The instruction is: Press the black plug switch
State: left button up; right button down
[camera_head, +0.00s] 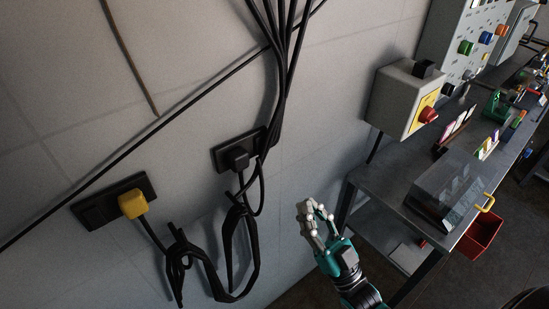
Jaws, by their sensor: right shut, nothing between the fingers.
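A black wall socket (258,143) with a black plug (237,158) in its left part is mounted on the grey wall. A cable runs down from the plug. Any switch on this socket is too dark to make out. My right gripper (314,208), with pale fingers and a teal body, is in front of the wall, to the right of and lower than the black plug. It is shut and empty, apart from the plug and socket. My left gripper is not in view.
A second black socket (97,212) holds a yellow plug (133,204) at the lower left. Looped black cables (232,252) hang below the sockets. A metal workbench (385,190) stands right of my gripper, below a grey box with a red knob (428,115).

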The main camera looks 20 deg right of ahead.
jog(key=p, duration=0.4)
send_near(263, 138)
notch_tip(263, 138, up, 4)
jog(key=shift+w+a+f, duration=0.15)
jog(key=shift+w+a, duration=0.1)
jog(key=shift+w, duration=0.35)
jog(key=shift+w+a+f, duration=0.15)
jog(key=shift+w+a, duration=0.05)
jog(key=shift+w, duration=0.45)
jog(key=shift+w+a+f, duration=0.2)
jog(key=shift+w+a, duration=0.05)
jog(key=shift+w, duration=0.35)
